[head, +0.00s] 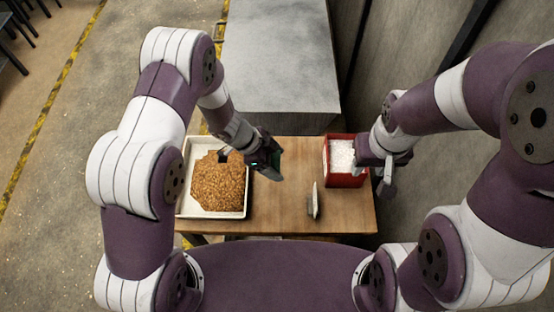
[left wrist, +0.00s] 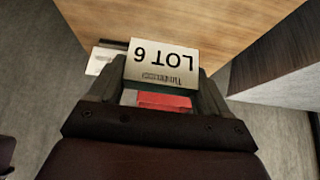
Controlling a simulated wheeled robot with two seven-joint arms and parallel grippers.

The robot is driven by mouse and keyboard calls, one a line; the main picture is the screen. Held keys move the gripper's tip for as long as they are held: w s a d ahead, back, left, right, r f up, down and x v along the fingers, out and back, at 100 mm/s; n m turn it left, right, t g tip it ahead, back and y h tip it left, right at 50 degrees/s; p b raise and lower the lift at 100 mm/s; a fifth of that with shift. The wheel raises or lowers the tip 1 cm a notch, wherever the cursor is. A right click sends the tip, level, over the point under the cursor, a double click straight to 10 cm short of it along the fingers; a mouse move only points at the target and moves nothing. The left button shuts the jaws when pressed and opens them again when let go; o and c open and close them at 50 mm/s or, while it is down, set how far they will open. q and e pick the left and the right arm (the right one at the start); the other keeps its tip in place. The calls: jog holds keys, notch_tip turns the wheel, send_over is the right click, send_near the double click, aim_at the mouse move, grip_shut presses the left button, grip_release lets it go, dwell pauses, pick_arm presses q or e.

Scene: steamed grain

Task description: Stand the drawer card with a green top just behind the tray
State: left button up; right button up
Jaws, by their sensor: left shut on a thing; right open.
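My left gripper (head: 266,160) is shut on a card and holds it over the table, just right of the tray. In the left wrist view the pale card (left wrist: 162,62) between the fingers reads "LOT 6", upside down, with smaller print. A red patch (left wrist: 165,100) shows closer in between the fingers; I cannot tell whether it belongs to the card. In the head view a dark green face shows at the gripper. The white tray (head: 182,205) holds a brown heap of grain (head: 218,185). My right gripper (head: 387,180) is open and empty, beside the red box.
A red box (head: 345,181) with white contents stands on the table's right. A small pale upright piece (head: 314,202) stands near the front edge of the table (head: 280,215). A grey block (head: 280,60) lies beyond the table. The table's middle is mostly clear.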

aim_at(279, 152)
pick_arm(q)
jog(key=w+f, duration=0.2)
jog(key=w, duration=0.1)
jog(key=w+d+f, duration=0.1)
jog(key=shift+w+d+p, duration=0.1)
jog(key=shift+w+p, duration=0.25)
jog(key=shift+p, duration=0.05)
notch_tip(279, 152, down, 4)
jog(key=shift+s+r+p, duration=0.1)
jog(key=shift+r+p, duration=0.15)
jog(key=shift+p, duration=0.3)
jog(key=shift+f, duration=0.35)
jog(key=o, duration=1)
